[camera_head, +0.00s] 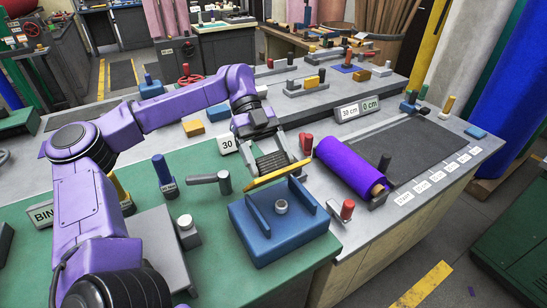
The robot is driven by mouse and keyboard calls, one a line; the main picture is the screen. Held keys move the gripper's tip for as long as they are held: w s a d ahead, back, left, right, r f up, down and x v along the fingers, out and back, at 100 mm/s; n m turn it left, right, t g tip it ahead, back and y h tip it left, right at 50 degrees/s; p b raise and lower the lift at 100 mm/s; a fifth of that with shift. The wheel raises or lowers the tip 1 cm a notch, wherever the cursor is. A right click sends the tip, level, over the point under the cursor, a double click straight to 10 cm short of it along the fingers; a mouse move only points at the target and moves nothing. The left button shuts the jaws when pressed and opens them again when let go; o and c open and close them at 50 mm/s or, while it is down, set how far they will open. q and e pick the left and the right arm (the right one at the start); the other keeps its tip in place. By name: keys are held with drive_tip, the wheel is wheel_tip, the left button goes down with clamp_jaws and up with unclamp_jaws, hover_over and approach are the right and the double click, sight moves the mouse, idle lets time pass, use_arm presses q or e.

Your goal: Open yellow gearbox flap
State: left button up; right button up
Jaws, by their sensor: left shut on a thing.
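The gearbox is a blue box (262,243) on the front bench, with raised blue side walls and a round grey part (281,206) in its open top. The yellow flap (277,176) shows as a narrow slanted strip at the far edge of the box, raised clear of the top. My left gripper (272,160) reaches in from the upper left and is shut on the flap from behind. The fingertips are partly hidden by the flap. My right gripper is not in view.
A purple felt roll (349,166) lies to the right, beside a dark mat (415,150). A grey lever (213,179) and a blue-handled tool (163,172) stand left of the box. Red-handled pieces (347,210) stand near its right side. Green bench top (215,265) is clear in front.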

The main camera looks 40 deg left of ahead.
use_arm(q)
drive_tip(key=a+h, duration=0.1)
drive_tip(key=h, duration=0.1)
drive_tip(key=w+a+g+h+p, duration=0.1)
drive_tip(key=a+h, duration=0.1)
drive_tip(key=shift+w+g+p, duration=0.15)
drive_tip(key=shift+g+p, duration=0.15)
drive_tip(key=shift+w+a+f, duration=0.1)
drive_tip(key=shift+w+a, duration=0.05)
drive_tip(key=shift+a, duration=0.2)
drive_tip(key=shift+w+a+f+p, duration=0.2)
drive_tip(key=shift+a+f+p, duration=0.15)
drive_tip(key=shift+a, duration=0.1)
drive_tip(key=shift+f, duration=0.15)
